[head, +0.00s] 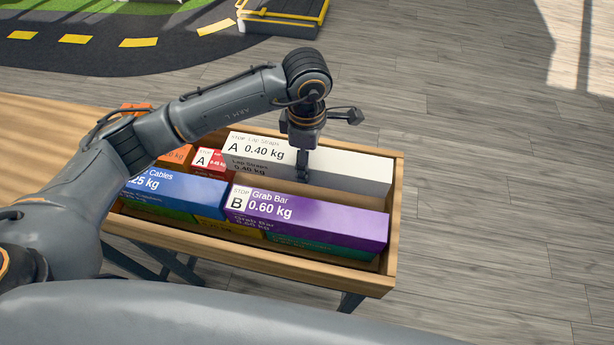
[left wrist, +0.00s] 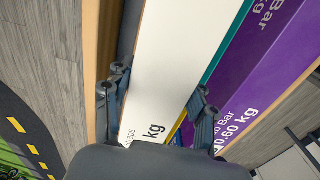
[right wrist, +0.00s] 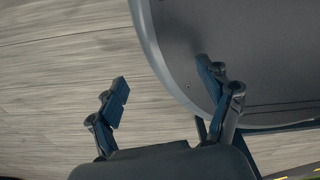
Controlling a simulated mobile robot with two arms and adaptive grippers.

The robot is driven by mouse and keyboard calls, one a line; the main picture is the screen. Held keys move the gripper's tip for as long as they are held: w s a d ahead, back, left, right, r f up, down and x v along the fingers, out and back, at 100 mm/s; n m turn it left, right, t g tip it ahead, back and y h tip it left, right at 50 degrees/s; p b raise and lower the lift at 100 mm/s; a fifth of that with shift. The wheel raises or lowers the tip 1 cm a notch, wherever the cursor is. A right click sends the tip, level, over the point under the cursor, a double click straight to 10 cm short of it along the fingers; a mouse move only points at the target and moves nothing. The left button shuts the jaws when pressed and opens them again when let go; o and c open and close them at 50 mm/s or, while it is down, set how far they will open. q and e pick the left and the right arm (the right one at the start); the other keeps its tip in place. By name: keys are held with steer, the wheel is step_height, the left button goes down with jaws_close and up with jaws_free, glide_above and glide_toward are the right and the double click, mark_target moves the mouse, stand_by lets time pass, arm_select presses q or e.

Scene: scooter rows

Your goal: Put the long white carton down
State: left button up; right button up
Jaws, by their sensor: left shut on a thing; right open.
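The long white carton (head: 350,168), marked A, Lap Straps, 0.40 kg, lies lengthwise along the far side of a wooden tray (head: 392,225). My left gripper (head: 303,165) comes down on it from above. In the left wrist view my left gripper (left wrist: 158,100) has one finger on each side of the white carton (left wrist: 185,50) and is shut on it. The carton's underside is hidden, so I cannot tell whether it touches the tray floor. My right gripper (right wrist: 165,95) is open and empty, beside a grey rounded body surface; it does not show in the head view.
A purple Grab Bar carton (head: 320,218), marked B, lies along the near side, on a teal one. A blue Cables carton (head: 175,192), a small red carton (head: 210,161) and orange ones fill the left part. The tray's right wall stands close to the white carton's end.

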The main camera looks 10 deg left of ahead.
arm_select(q)
step_height(320, 180, down, 4)
steer(key=shift+w+f, duration=0.1)
steer(key=shift+f, duration=0.05)
step_height(320, 180, down, 4)
steer(key=shift+r, duration=0.15)
arm_select(e)
steer(key=shift+w+d+r, duration=0.2)
steer(key=shift+w+r, duration=0.1)
steer(key=shift+w, duration=0.4)
arm_select(q)
steer(key=shift+f, duration=0.2)
steer(key=o, duration=1.5)
steer(key=shift+r, duration=0.1)
steer(key=shift+o, duration=0.2)
arm_select(e)
steer(key=shift+s+f, duration=0.1)
steer(key=shift+f, duration=0.05)
